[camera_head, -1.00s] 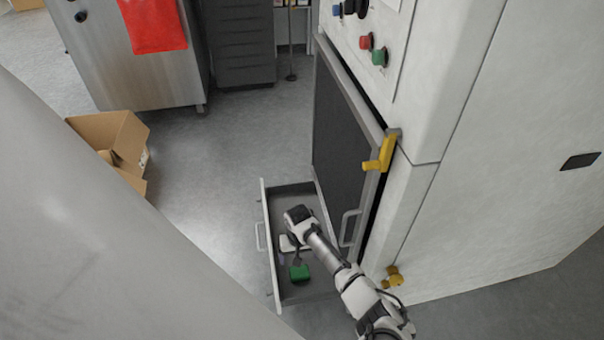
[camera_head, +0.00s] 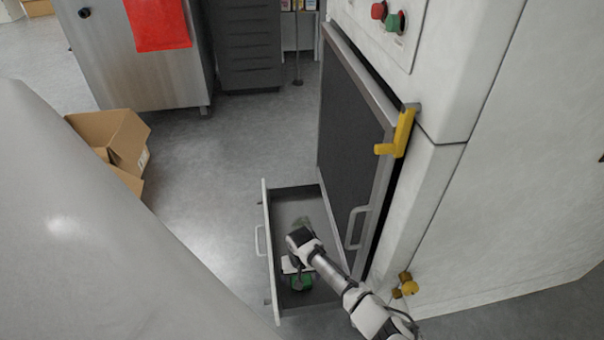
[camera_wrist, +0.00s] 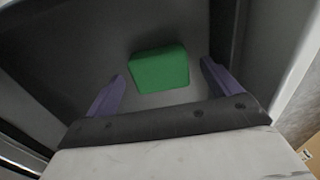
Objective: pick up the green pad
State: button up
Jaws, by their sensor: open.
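The green pad (camera_wrist: 160,70) lies on the floor of the open grey drawer (camera_head: 292,203). In the head view the pad (camera_head: 302,283) is partly hidden by my arm and gripper. My gripper (camera_wrist: 166,84) is open, with its two purple fingers spread to the left and right of the pad in the wrist view. The pad shows a little beyond the fingertips, and nothing is held. I cannot tell how far above the pad the fingers are.
The dark door (camera_head: 350,135) of the white machine (camera_head: 500,190) stands beside the drawer, with a yellow latch (camera_head: 400,135). A cardboard box (camera_head: 112,138) sits on the floor at left. The floor between is clear.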

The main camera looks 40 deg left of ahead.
jog(key=shift+f+b, duration=0.45)
jog(key=shift+f, duration=0.5)
jog(key=shift+r, duration=0.1)
jog(key=shift+c, duration=0.3)
jog(key=c, duration=1)
jog(key=shift+r, duration=0.15)
